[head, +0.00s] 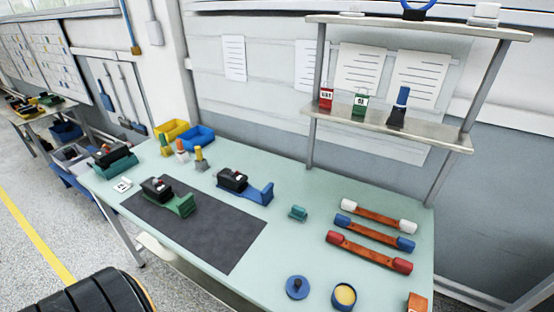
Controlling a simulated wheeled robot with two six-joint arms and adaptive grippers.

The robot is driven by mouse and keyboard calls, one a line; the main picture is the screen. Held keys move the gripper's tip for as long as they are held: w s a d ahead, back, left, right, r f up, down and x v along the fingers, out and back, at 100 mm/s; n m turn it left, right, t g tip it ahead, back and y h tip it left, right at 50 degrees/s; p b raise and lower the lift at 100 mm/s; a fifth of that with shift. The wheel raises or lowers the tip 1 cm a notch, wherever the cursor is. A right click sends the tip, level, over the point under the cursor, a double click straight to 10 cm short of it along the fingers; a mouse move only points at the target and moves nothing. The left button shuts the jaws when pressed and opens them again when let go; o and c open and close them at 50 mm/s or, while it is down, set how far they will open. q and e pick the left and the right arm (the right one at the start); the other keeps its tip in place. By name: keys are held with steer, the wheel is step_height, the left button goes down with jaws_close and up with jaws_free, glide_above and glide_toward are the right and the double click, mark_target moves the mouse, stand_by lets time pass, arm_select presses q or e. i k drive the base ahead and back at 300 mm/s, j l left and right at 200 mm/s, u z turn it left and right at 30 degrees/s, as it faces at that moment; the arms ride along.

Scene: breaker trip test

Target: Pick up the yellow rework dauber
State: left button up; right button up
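Three small upright dauber-like items stand near the back left of the table. One has a yellow top on a grey body (200,160). One is yellow and green (165,145), and one has an orange top on a white body (181,151). They are too small for me to tell for certain which is the yellow rework dauber; no label on them is readable. Neither of my grippers is in view, and nothing is seen holding these items.
Yellow bin (171,131) and blue bin (199,138) stand behind them. Breakers in a green holder (180,205) and a blue holder (259,194) are in front.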

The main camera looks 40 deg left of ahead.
mark_target(199, 151)
steer(key=u, duration=1.8)
